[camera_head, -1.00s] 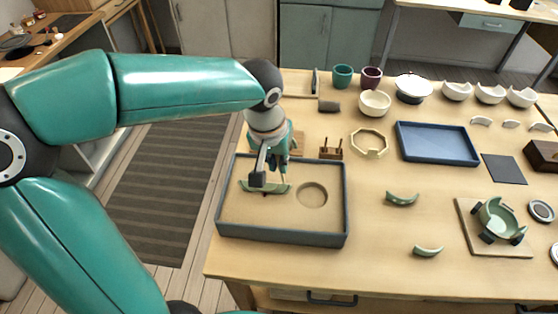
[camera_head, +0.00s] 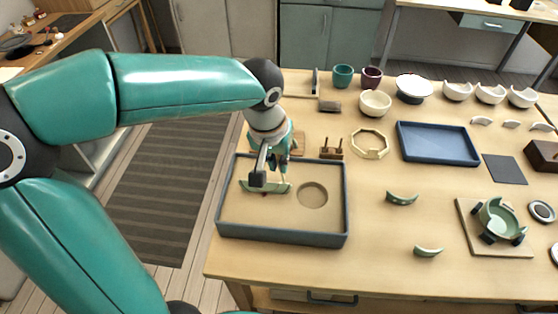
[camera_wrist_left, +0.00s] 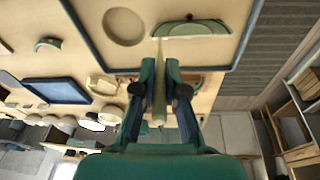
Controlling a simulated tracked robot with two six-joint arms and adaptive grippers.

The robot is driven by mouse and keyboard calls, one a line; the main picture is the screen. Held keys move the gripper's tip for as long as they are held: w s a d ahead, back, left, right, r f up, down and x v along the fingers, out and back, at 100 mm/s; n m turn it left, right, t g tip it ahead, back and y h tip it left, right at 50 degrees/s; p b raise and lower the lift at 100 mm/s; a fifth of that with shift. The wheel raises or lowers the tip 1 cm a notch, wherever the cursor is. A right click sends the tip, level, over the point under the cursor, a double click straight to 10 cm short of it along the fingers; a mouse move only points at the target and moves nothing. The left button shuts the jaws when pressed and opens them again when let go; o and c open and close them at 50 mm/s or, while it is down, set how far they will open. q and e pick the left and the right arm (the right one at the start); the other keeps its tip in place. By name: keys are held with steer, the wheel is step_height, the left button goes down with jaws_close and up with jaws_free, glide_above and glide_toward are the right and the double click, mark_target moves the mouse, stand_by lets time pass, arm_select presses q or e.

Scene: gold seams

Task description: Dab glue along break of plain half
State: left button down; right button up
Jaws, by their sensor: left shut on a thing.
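A green curved half (camera_head: 256,189) lies in the left part of the sand-coloured tray (camera_head: 283,238). It also shows in the left wrist view (camera_wrist_left: 197,29), with a small dark red spot near its edge. My left gripper (camera_head: 277,163) is above the tray at this half. It is shut on a slim tan applicator (camera_wrist_left: 160,105), which points down. Its tip is close to the half's edge in the left wrist view; I cannot tell whether they touch. The gripper partly hides the half in the head view. My right gripper is not in view.
Two loose green pieces (camera_head: 402,199) (camera_head: 428,251) lie right of the tray. A green piece (camera_head: 493,219) sits in a holder on a board. A wooden rack (camera_head: 331,152), an octagonal ring (camera_head: 369,143) and a blue tray (camera_head: 437,143) stand behind.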

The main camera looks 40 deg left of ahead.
arm_select(q)
steer(key=shift+s+a+r, duration=0.2)
steer(key=shift+s+a, duration=0.45)
steer(key=shift+a, duration=0.35)
steer(key=shift+f+b, duration=0.35)
steer(key=shift+b, duration=0.05)
stand_by(0.8)
steer(key=shift+r, duration=0.2)
steer(key=shift+a, duration=0.15)
steer(key=shift+s+a+r, duration=0.15)
steer(key=shift+s+a, duration=0.5)
steer(key=shift+a, duration=0.25)
steer(key=shift+f+b, duration=0.3)
steer(key=shift+f, duration=0.05)
stand_by(1.0)
steer(key=shift+r, duration=0.2)
